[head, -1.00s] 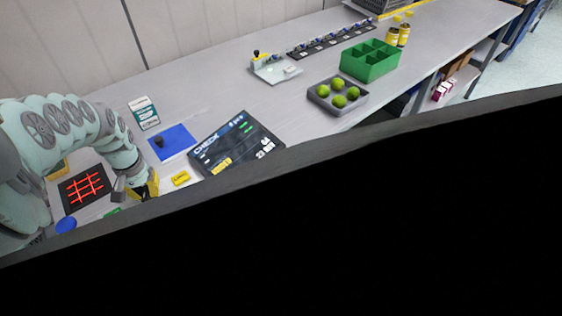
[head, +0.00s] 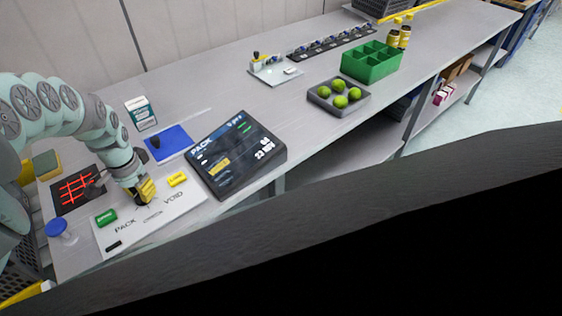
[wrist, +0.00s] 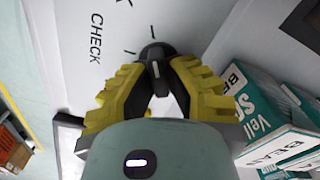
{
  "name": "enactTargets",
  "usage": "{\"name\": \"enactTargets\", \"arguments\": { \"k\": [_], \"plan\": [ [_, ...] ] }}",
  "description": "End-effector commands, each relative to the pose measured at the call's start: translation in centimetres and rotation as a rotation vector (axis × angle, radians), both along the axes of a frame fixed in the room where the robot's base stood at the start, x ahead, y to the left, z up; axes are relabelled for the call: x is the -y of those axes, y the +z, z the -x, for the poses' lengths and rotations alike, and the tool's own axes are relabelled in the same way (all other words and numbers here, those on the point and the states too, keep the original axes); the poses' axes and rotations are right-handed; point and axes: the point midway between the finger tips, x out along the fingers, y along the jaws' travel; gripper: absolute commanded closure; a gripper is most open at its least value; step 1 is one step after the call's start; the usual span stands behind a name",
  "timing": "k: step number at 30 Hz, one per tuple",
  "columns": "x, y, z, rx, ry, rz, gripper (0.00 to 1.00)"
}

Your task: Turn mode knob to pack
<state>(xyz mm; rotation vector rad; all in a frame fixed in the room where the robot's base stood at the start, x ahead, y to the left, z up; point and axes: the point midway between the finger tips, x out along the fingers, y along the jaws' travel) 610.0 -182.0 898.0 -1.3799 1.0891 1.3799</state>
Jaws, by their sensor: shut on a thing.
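The mode knob (wrist: 156,52) is black with a light pointer line and stands on a white panel (head: 165,222). The panel is marked PACK, VOID and a third word that reads CHECK in the wrist view. My gripper (wrist: 157,75) has its yellow-and-black fingers shut on the knob. In the head view my gripper (head: 143,193) is low over the panel's back edge and hides most of the knob. The display screen (head: 236,155) beside the panel reads PACK at its top left.
On the panel are a green button (head: 106,217) and a yellow one (head: 177,179). A red-lined scanner plate (head: 78,188), blue mat (head: 167,143), upright box (head: 141,113) and blue-topped post (head: 57,228) stand close by. A tray of green balls (head: 338,97) and green crate (head: 371,61) stand farther right.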

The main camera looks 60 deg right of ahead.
Motion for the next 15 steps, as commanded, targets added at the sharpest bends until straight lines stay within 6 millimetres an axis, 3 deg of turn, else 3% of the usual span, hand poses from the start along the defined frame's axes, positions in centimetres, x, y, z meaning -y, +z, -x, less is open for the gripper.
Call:
{"name": "enactTargets", "arguments": {
  "k": [12, 13, 15],
  "plan": [
    [-0.07, -0.05, -0.05, 0.001, -0.006, 0.000, 1.00],
    [-0.07, -0.05, -0.05, 0.001, -0.006, 0.000, 0.83],
    [-0.06, -0.05, -0.06, 0.001, -0.006, 0.000, 0.76]
  ]
}}
